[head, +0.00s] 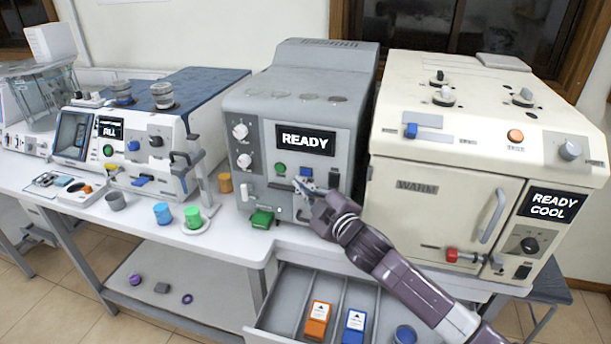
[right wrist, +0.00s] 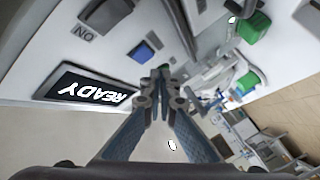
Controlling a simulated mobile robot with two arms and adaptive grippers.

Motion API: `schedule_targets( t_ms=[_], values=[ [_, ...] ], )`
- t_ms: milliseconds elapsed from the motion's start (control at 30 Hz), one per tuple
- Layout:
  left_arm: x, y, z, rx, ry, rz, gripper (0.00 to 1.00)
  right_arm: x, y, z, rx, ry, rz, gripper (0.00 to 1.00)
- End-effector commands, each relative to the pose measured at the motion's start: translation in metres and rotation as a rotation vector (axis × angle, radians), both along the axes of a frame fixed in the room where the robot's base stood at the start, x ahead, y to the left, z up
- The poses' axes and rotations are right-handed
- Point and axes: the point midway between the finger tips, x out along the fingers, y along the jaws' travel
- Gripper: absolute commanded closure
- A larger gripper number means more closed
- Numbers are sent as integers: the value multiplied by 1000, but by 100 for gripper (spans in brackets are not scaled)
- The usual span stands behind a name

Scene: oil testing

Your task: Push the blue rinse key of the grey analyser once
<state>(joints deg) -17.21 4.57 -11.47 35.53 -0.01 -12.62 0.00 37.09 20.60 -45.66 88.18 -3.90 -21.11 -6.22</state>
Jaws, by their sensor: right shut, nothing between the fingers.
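The grey analyser (head: 255,103) stands in the middle of the bench, its display (head: 305,139) reading READY. Its blue rinse key (head: 307,171) is a small square just below the display. My right gripper (head: 299,184) is shut and empty in front of the panel, its tips slightly below and left of the key. In the right wrist view, the blue key (right wrist: 145,51) shows just beyond the shut fingertips (right wrist: 161,74), a little to their left. I cannot tell the exact gap to the panel. My left gripper is out of view.
A green button (head: 280,168) sits left of the key, and a dark switch (head: 334,180) right of it. A green block (head: 262,219) lies below. A cream oven (head: 450,130) stands close on the right. An open drawer (head: 285,310) juts out below.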

Motion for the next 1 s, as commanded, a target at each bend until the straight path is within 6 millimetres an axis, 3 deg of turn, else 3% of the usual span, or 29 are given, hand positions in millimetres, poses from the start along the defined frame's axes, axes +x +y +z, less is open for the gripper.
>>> schedule_targets(
  t_ms=[200,1000],
  values=[
    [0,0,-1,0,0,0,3,10,-3,1,1,0,0,100],
    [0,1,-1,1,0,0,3,11,-4,1,1,0,0,100]
  ],
)
